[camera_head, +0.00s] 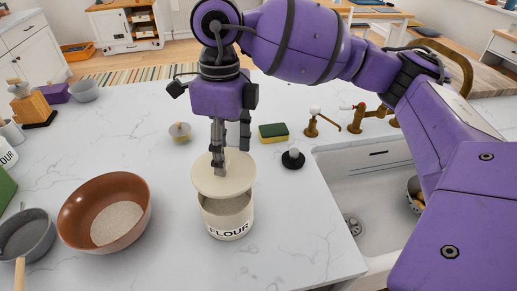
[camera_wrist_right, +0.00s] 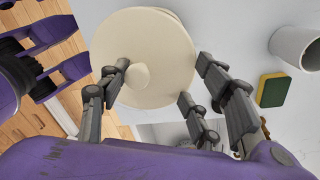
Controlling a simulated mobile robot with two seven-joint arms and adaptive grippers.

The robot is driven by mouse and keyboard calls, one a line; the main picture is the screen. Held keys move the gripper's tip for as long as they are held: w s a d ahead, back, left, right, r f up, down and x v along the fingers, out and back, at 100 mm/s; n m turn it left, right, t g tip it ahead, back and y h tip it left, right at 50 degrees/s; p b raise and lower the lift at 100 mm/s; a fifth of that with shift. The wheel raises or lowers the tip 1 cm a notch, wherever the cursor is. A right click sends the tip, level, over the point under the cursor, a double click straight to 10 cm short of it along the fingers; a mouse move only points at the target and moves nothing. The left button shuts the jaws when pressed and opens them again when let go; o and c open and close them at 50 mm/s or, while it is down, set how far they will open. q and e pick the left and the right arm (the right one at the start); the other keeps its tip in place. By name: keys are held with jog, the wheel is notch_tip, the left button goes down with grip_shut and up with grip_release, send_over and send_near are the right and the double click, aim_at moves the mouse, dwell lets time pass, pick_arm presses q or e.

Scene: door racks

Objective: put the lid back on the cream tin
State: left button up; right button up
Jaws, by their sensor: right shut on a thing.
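The cream tin (camera_head: 228,218), lettered FLOUR, stands upright on the white marble counter. Its round cream lid (camera_head: 224,181) is just above the tin's mouth, and part of the open inside shows below the lid's front edge. The lid also shows in the right wrist view (camera_wrist_right: 160,45), with its round knob (camera_wrist_right: 137,76) next to a finger. My right gripper (camera_head: 217,165) points down and is shut on the lid at its knob. The back of the tin's rim is hidden under the lid, so I cannot tell whether they touch there. My left gripper is not in view.
A brown bowl (camera_head: 132,190) and a grey pan (camera_head: 24,238) are left of the tin. A green and yellow sponge (camera_head: 273,132) and a black stopper (camera_head: 293,158) lie behind it to the right. The sink (camera_head: 375,190) is at the right. Counter in front is clear.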

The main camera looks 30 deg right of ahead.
jog(key=shift+w+a+n, duration=0.3)
jog(key=shift+w+n, duration=0.1)
jog(key=shift+w+f, duration=0.1)
jog(key=shift+s+f, duration=0.2)
jog(key=shift+s, duration=0.15)
jog(key=shift+s+f, duration=0.1)
jog(key=shift+f, duration=0.15)
notch_tip(320, 180, down, 3)
jog(key=shift+f+b, duration=0.2)
jog(key=shift+b, duration=0.75)
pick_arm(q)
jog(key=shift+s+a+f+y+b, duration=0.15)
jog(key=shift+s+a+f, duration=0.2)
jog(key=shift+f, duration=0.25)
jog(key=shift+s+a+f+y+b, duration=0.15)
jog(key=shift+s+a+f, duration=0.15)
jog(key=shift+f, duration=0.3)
pick_arm(e)
jog(key=shift+f, duration=0.95)
